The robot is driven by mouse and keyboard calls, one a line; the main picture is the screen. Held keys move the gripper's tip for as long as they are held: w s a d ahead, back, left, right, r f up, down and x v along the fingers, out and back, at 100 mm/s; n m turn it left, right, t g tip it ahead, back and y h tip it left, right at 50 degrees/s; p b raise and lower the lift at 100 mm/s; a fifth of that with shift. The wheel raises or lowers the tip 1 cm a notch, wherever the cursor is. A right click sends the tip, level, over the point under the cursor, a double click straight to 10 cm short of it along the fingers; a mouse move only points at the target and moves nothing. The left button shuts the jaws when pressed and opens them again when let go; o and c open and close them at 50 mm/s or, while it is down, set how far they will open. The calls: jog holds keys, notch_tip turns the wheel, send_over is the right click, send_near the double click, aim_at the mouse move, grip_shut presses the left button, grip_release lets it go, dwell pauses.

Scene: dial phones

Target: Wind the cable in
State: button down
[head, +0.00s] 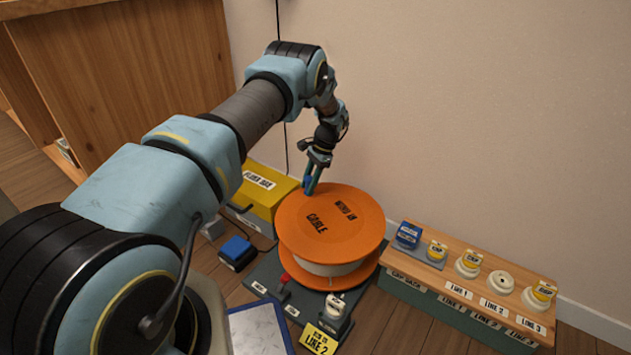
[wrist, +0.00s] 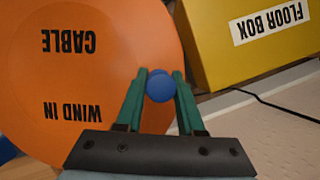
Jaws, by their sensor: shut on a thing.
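The orange cable drum (head: 330,225) lies flat on a dark base, its top flange marked "CABLE" and "WIND IN"; white cable shows wound beneath the flange. It also fills the left of the wrist view (wrist: 75,80). My gripper (head: 311,183) is at the far left rim of the drum. In the wrist view its green fingers (wrist: 161,85) are shut on a round blue knob (wrist: 160,86) at the drum's edge. In the head view the knob is a small blue patch, partly hidden by the fingers.
A yellow floor box (head: 264,189) stands close beside the drum on the left. A wooden-topped rack (head: 455,280) with caps and "LINE" labels stands at right. The wall is behind.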

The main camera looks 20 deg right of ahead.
jog(key=shift+a+n, duration=0.5)
jog(key=c, duration=0.7)
grip_release()
jog(key=shift+s, duration=0.1)
jog(key=p+v, duration=0.2)
jog(key=v, duration=0.5)
jog(key=shift+r, duration=0.2)
